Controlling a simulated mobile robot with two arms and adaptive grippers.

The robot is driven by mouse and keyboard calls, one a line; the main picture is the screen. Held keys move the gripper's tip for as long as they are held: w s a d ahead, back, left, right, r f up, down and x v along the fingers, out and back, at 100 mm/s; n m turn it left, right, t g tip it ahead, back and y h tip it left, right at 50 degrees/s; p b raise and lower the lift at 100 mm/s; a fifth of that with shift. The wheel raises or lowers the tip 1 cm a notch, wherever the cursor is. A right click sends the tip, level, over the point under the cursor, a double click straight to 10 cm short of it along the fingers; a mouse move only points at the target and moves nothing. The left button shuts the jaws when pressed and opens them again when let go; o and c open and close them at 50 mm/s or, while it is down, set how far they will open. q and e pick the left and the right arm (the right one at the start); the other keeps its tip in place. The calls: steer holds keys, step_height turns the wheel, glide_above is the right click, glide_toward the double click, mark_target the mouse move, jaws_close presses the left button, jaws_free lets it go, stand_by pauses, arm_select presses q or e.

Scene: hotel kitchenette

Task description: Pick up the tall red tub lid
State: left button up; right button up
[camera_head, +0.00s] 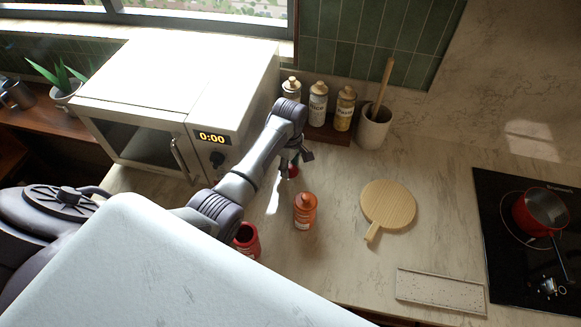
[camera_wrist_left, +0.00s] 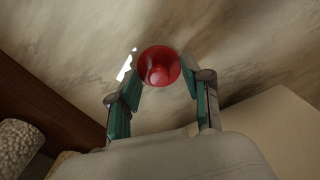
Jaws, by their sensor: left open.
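The red lid (camera_wrist_left: 160,66) is round with a knob in its middle and shows between my left gripper's fingers in the left wrist view. In the head view a small red part of the lid (camera_head: 292,171) shows below the left gripper (camera_head: 298,160); the hand hides the rest. The left gripper is open, with one finger on each side of the lid; I cannot tell whether they touch it. A red tub (camera_head: 246,241) stands on the counter, partly hidden by my left arm. My right gripper is out of view.
An orange jar (camera_head: 305,210) stands near the gripper, with a round wooden board (camera_head: 388,206) to its right. The microwave (camera_head: 180,100) is left of the hand. Several bottles (camera_head: 317,104) and a utensil crock (camera_head: 373,128) stand behind. A red pot (camera_head: 541,211) sits on the hob.

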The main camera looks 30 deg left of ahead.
arm_select(q)
steer(key=shift+f, duration=0.1)
steer(key=c, duration=0.9)
steer(key=shift+o, duration=0.2)
steer(key=shift+r, duration=0.2)
